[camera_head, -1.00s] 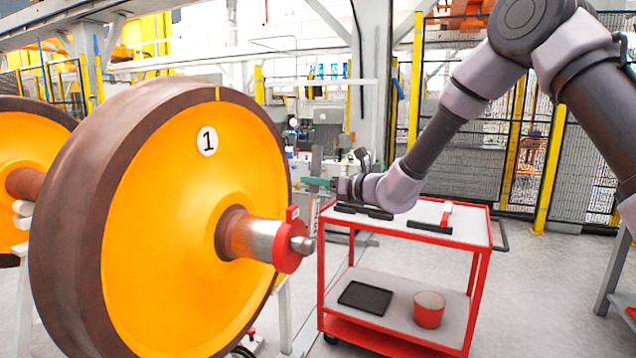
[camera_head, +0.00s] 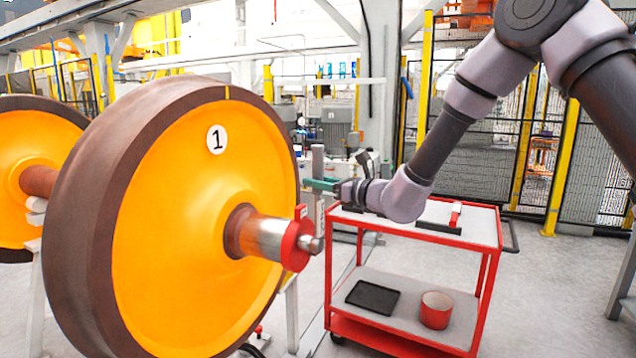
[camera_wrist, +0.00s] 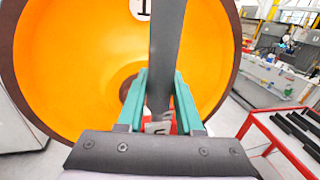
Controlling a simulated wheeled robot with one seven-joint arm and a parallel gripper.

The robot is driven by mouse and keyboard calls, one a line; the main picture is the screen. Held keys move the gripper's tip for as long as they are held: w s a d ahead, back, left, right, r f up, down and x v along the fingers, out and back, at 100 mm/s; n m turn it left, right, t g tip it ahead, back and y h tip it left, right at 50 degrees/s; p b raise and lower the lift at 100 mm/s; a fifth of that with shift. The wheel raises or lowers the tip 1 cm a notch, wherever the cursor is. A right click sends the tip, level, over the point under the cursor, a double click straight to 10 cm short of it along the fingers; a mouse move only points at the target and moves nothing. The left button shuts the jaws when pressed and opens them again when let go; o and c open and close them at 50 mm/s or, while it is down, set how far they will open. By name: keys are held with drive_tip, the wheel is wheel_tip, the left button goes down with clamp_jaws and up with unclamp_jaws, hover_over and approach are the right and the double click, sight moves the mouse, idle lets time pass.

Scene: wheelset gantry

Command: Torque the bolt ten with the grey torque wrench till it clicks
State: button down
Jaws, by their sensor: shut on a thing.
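My gripper (camera_head: 318,185), with green fingers, is shut on the grey torque wrench (camera_head: 318,160), a long grey bar held upright. In the wrist view the wrench (camera_wrist: 166,60) runs between the fingers (camera_wrist: 160,105) and hides part of the wheel behind it. The orange wheel (camera_head: 185,230) marked 1 stands at the left with a dark rim. Its axle stub (camera_head: 262,237) carries a red collar (camera_head: 296,246) at the end. My gripper is beyond and above the axle end. No numbered bolt can be made out; I cannot tell bolt ten.
A red trolley (camera_head: 408,232) stands right of the wheel, with dark bars and a red-handled tool (camera_head: 455,215) on top. Its lower shelf holds a black tray (camera_head: 372,297) and a red pot (camera_head: 436,310). A second orange wheel (camera_head: 20,175) is far left.

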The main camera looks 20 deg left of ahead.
drive_tip(key=shift+a, duration=0.15)
drive_tip(key=shift+w+f+m+h, duration=0.1)
drive_tip(key=shift+w+m+h, duration=0.2)
drive_tip(key=shift+w+m, duration=1.05)
drive_tip(key=shift+w+n, duration=0.25)
drive_tip(key=shift+w, duration=0.1)
drive_tip(key=w, duration=0.1)
drive_tip(key=w+m, duration=0.1)
drive_tip(key=w+f, duration=0.1)
drive_tip(key=shift+d+m+g, duration=0.25)
drive_tip(key=shift+m+g, duration=0.15)
